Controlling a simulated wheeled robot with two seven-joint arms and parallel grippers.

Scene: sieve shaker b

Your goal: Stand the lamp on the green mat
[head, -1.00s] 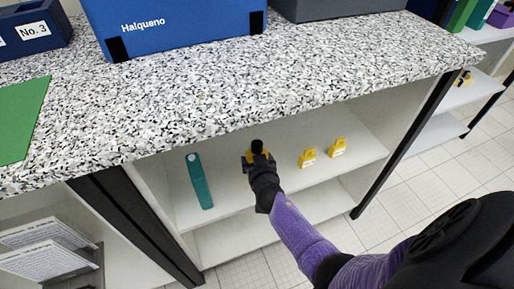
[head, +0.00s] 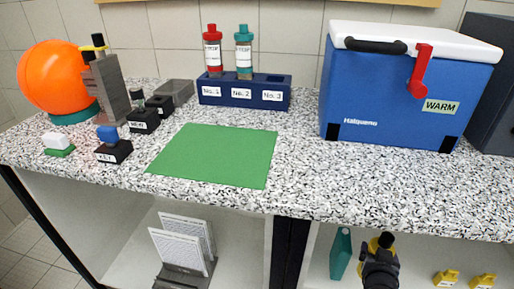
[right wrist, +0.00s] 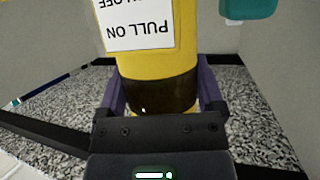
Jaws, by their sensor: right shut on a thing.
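The lamp (head: 387,240), yellow with a black top, is in the shelf space below the counter in the head view. My right gripper (head: 380,262) is shut on it. In the right wrist view the yellow lamp (right wrist: 158,68) stands between the fingers of my right gripper (right wrist: 162,100), with a dark band and a white label reading "PULL ON". The lamp's base is hidden in the head view. The green mat (head: 217,155) lies flat and bare on the speckled countertop, up and left of the lamp. My left gripper is not in view.
The counter's front edge (head: 330,216) lies above the lamp. A blue cooler (head: 395,105) stands right of the mat, and a blue rack (head: 244,92) with two bottles behind it. Small labelled blocks (head: 114,150) stand left. A teal object (head: 341,254) and yellow tags (head: 446,279) share the shelf.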

